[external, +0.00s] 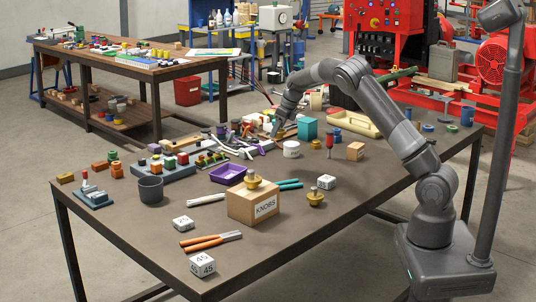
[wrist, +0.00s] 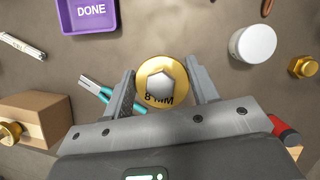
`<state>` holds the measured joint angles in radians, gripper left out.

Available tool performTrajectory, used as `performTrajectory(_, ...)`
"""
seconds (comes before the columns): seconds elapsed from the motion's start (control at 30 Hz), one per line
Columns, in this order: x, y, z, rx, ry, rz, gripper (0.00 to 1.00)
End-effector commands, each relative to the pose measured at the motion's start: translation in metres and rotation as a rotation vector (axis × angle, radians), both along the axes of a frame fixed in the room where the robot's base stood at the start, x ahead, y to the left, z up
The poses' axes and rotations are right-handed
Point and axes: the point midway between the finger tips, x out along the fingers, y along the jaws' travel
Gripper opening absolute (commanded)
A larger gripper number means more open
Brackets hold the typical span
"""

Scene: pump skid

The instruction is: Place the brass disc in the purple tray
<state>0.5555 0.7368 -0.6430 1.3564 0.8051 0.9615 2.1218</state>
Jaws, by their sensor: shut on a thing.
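The brass disc (wrist: 150,71) is a round gold piece with a hexagonal centre and the marking "8 MM". My gripper (wrist: 163,82) is shut on it, with one finger on each side. In the external view my gripper (external: 277,134) is low near the back of the table, and the disc cannot be made out there. The purple tray (wrist: 66,28), marked "DONE", lies apart from the disc at the upper left of the wrist view. In the external view the tray (external: 228,175) sits mid-table behind the cardboard box and looks empty.
The front right of the table is clear.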

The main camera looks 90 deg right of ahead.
Motion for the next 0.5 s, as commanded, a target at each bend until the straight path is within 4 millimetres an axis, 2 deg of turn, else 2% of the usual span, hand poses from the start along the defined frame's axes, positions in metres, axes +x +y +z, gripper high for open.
performTrajectory(0.03,0.017,0.009,0.005,-0.004,0.001,0.005,0.28)
performTrajectory(0.1,0.034,0.02,0.009,-0.004,0.0,0.004,0.28)
performTrajectory(0.3,0.064,0.04,0.018,-0.005,-0.001,-0.002,0.28)
performTrajectory(0.4,0.076,0.046,0.015,-0.003,-0.001,-0.001,0.28)
performTrajectory(0.5,0.093,0.055,0.003,-0.002,0.0,0.0,0.28)
